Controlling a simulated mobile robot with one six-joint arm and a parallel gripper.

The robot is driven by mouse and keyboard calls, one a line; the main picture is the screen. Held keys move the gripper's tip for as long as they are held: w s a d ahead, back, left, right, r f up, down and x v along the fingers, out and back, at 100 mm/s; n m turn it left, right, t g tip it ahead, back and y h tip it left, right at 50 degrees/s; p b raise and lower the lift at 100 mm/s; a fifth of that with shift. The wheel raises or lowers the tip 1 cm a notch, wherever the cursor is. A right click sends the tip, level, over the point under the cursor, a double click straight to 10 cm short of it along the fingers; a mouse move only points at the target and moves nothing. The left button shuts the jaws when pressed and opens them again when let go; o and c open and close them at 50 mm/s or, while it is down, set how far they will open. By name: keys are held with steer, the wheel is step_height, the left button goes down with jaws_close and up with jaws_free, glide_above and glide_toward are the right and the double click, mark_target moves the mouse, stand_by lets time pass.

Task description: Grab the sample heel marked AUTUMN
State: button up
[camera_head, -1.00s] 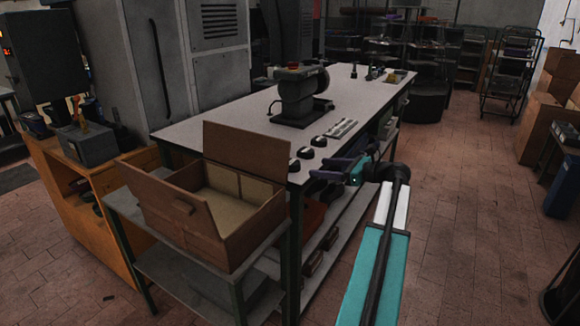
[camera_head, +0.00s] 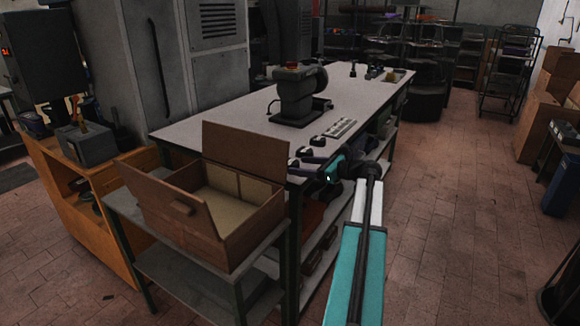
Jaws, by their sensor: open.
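Several small dark heels lie in a row along the near right edge of the long white-topped table, among them a far one (camera_head: 318,141) and a middle one (camera_head: 306,151). A near one (camera_head: 293,163) sits closest to the table's corner. Any lettering, including AUTUMN, is too small to read. My gripper (camera_head: 301,166) reaches in from the right at this table edge, its dark fingers open and pointing left towards the near and middle heels. The fingers partly overlap these heels in the picture; I cannot tell whether they touch or surround one.
The long table (camera_head: 215,127) carries a press machine (camera_head: 297,95) and a pale strip of small parts (camera_head: 340,128) behind the heels. An open brown box (camera_head: 180,208) stands on a low side table at the front left. Floor (camera_head: 450,210) is clear on the right.

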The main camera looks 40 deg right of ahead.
mark_target(291, 162)
steer(key=shift+p+x, duration=0.5)
steer(key=shift+x, duration=2.1)
steer(key=shift+d+r, duration=0.1)
steer(key=c, duration=1.2)
